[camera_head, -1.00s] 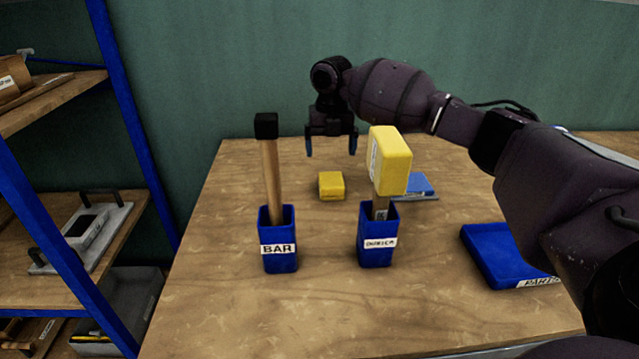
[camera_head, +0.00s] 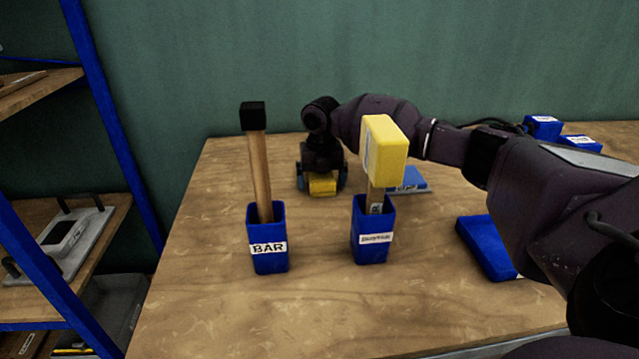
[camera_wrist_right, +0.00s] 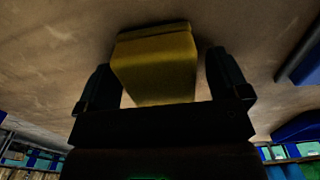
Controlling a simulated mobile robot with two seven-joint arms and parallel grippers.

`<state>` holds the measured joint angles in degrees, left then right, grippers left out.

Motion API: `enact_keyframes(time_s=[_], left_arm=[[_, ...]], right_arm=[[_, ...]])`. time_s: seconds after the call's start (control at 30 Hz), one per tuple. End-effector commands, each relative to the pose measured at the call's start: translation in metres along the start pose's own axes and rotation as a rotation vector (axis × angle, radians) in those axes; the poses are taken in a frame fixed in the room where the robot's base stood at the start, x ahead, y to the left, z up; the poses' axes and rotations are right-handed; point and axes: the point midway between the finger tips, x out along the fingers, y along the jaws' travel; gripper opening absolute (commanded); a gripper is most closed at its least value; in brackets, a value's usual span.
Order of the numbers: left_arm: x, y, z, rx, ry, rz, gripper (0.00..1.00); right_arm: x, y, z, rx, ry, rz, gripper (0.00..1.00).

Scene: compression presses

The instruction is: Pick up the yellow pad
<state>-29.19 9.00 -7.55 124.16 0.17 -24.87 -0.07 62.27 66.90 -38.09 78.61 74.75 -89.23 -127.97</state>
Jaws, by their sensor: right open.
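The yellow pad (camera_head: 322,185) is a small block lying on the wooden table, beyond the two blue holders. My right gripper (camera_head: 322,178) is lowered over it, with one finger on each side. In the right wrist view the pad (camera_wrist_right: 156,66) sits between the two open fingers of the gripper (camera_wrist_right: 160,85), with a visible gap on both sides. My left gripper is not in view.
A blue BAR holder (camera_head: 267,240) with a black-topped wooden handle and a blue holder (camera_head: 372,232) with a yellow-headed tool stand in front. A blue tray (camera_head: 485,247) lies right. A blue shelf rack (camera_head: 112,120) stands left. The table front (camera_head: 330,310) is clear.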

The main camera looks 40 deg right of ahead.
Motion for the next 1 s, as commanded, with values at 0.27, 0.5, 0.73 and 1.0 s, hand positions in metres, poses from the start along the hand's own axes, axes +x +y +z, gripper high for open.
enact_keyframes(time_s=[0.27,0.5,0.73,1.0], left_arm=[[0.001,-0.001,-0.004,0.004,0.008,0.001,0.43],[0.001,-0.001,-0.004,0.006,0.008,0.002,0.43],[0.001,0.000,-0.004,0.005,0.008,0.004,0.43],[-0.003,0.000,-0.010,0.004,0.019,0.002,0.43]], right_arm=[[-0.002,0.000,0.000,0.000,-0.003,0.001,0.81],[-0.002,0.000,0.000,0.000,-0.003,0.001,0.45],[-0.002,0.000,0.000,0.000,-0.003,0.001,0.37],[-0.029,0.000,0.001,0.000,-0.009,0.004,0.37]])
